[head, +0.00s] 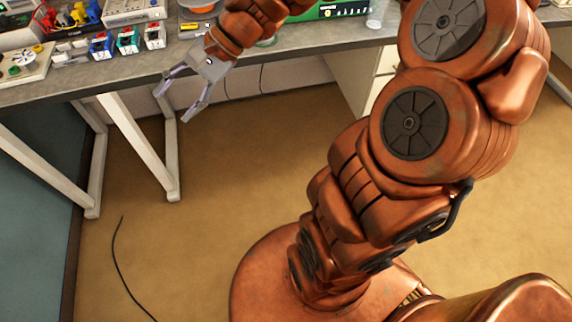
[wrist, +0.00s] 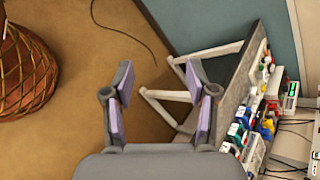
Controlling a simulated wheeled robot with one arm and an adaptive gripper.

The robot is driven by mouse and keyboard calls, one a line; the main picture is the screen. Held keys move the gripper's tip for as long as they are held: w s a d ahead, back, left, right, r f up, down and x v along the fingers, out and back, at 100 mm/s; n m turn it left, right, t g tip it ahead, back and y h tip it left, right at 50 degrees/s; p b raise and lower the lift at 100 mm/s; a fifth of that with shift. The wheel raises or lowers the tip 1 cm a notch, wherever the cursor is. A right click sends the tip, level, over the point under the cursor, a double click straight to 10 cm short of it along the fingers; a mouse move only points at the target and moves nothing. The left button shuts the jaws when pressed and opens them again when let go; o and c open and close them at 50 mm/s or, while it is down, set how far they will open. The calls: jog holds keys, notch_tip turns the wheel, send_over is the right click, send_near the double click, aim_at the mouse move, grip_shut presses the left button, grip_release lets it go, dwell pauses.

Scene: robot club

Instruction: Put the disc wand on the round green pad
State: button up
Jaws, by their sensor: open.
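I cannot make out the disc wand or the round green pad for certain in either view. A round orange thing (head: 198,5) is cut by the top edge of the head view, on the bench. A small greenish rim (head: 266,42) shows beside my forearm, mostly hidden, and I cannot tell what it is. My gripper (head: 174,104) is open and empty, in front of the bench's front edge with its fingers over the floor. In the wrist view its two fingers (wrist: 159,75) stand apart with only floor and a bench leg behind them.
The grey bench (head: 110,72) runs along the back on pale slanted legs (head: 140,145). Coloured modules (head: 128,40), a white board (head: 22,62), a clear cup (head: 376,14) and a green box (head: 330,10) stand on it. A black cable (head: 118,265) lies on open floor.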

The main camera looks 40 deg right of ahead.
jog(key=s+a+f+n+g+h, duration=0.1)
jog(key=s+f+n+h, duration=0.15)
jog(key=s, duration=0.35)
jog(key=s+a+f+n+g+h, duration=0.1)
jog(key=s+f+n+g+h, duration=0.15)
jog(key=s, duration=0.25)
jog(key=s+d+f+n+h, duration=0.3)
jog(key=s+d+n+h, duration=0.2)
jog(key=s+d, duration=0.4)
jog(key=s, duration=0.3)
jog(key=shift+d+n, duration=0.25)
jog(key=shift+n, duration=0.05)
jog(key=shift+s, duration=0.1)
